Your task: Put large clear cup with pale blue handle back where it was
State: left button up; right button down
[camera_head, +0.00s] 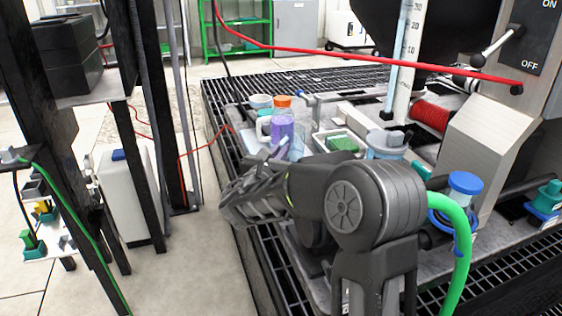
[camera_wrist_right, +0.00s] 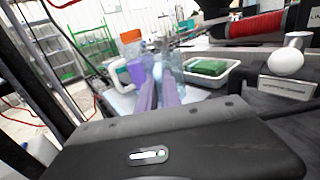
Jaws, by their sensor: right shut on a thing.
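My right gripper (camera_head: 275,148) reaches over the grey bench at the middle of the head view. In the right wrist view its two lavender fingers (camera_wrist_right: 157,80) are close together. A clear, see-through cup (camera_wrist_right: 172,65) stands at their tips, and the fingers appear shut on it. Its handle is hidden or too small to make out. In the head view the cup (camera_head: 298,140) is faint, right beside a purple container. I cannot tell whether its base touches the bench. My left gripper is not in view.
Close left of the cup stand the purple container (camera_head: 281,130), a pale-handled mug (camera_head: 263,128) and an orange-topped item (camera_head: 282,101). A white tray with a green block (camera_head: 342,143) is close on the right. A clear lidded jar (camera_head: 385,145) stands farther right.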

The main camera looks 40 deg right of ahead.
notch_tip(320, 180, down, 2)
jog(key=shift+f, duration=0.2)
pick_arm(q)
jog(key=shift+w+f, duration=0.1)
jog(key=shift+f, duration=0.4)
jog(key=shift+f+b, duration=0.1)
jog(key=shift+b, duration=0.2)
pick_arm(e)
jog(key=shift+f, duration=0.2)
jog(key=c, duration=1.5)
grip_release()
jog(key=shift+r, duration=0.2)
